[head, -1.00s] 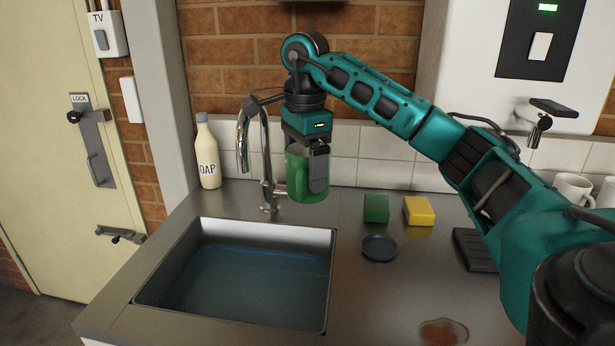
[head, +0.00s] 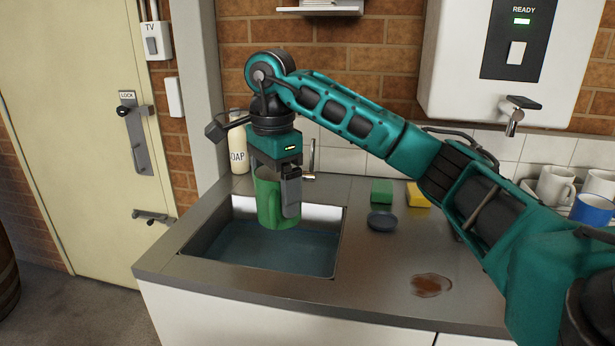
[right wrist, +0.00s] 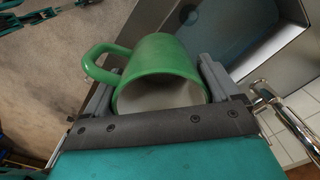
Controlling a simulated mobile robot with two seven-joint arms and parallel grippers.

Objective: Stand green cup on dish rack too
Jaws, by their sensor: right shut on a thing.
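The right gripper is shut on the cup. In the right wrist view the green cup (right wrist: 160,57) sits between the two grey fingers (right wrist: 158,88), its pale open mouth facing the camera. The dish rack (head: 529,186) is partly visible at the right edge, behind my right arm. It holds white mugs (head: 555,185) and a blue cup (head: 592,210). My left gripper is not in view.
The sink holds water. A green sponge (head: 381,191), a yellow sponge (head: 418,195) and a small dark dish (head: 382,221) lie on the counter right of it. A brown spill (head: 431,285) is near the front edge. A water heater (head: 455,60) hangs above.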

